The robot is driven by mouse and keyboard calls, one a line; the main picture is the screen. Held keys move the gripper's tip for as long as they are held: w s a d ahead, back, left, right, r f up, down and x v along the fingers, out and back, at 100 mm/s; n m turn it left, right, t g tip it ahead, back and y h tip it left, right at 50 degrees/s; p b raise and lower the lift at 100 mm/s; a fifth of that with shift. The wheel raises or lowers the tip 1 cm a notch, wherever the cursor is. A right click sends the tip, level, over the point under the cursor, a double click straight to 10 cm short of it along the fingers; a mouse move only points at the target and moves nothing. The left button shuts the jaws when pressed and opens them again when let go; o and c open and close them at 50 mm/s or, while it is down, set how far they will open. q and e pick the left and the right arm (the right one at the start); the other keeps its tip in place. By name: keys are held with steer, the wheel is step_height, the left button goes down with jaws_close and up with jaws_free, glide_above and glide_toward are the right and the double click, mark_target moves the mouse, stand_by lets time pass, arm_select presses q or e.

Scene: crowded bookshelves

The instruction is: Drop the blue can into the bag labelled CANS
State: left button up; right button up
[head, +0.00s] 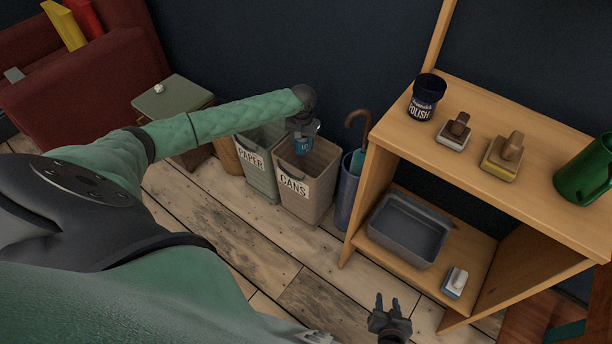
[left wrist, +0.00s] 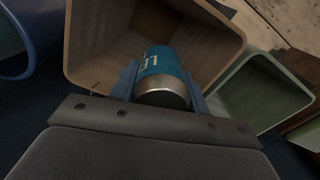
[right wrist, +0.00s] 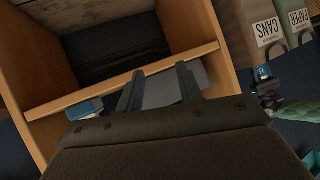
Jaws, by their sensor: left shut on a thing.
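The blue can (head: 303,145) is between the fingers of my left gripper (head: 304,136), over the opening of the beige bag labelled CANS (head: 303,188). In the left wrist view the blue can (left wrist: 164,72) shows its silver end and part of its lettering, with my left gripper (left wrist: 163,82) shut on its sides. The CANS bag (left wrist: 95,45) lies open beyond it there. My right gripper (head: 388,304) is empty and open near the bottom of the head view. Its two spread fingers (right wrist: 160,88) also show in the right wrist view.
A green bag labelled PAPER (head: 255,165) stands left of the CANS bag. A blue umbrella stand (head: 347,190) is close on its right. The wooden shelf (head: 480,110) holds a polish tin (head: 425,98), brushes and a grey basin (head: 408,230). The plank floor in front is clear.

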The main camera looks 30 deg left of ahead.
arm_select(q)
steer(key=shift+f+b, duration=0.65)
steer(key=shift+b, duration=0.15)
arm_select(e)
steer(key=w+r+t+y, duration=0.1)
steer(key=w+r+t, duration=0.25)
steer(key=r, duration=0.45)
steer(key=w+r+t, duration=0.3)
steer(key=w+r, duration=0.1)
steer(key=r, duration=0.5)
arm_select(q)
steer(key=shift+f+b, duration=0.7)
steer(key=shift+b, duration=0.05)
arm_select(e)
step_height(320, 180, up, 19)
steer(key=s+t+y, duration=0.1)
steer(key=t, duration=0.5)
steer(key=shift+d+y, duration=0.3)
steer(key=shift+y, duration=0.1)
steer(key=shift+s+f+t, duration=0.1)
steer(key=shift+t, duration=0.15)
arm_select(q)
steer(key=o, duration=1)
steer(key=shift+r, duration=0.1)
arm_select(e)
steer(key=shift+f, duration=0.15)
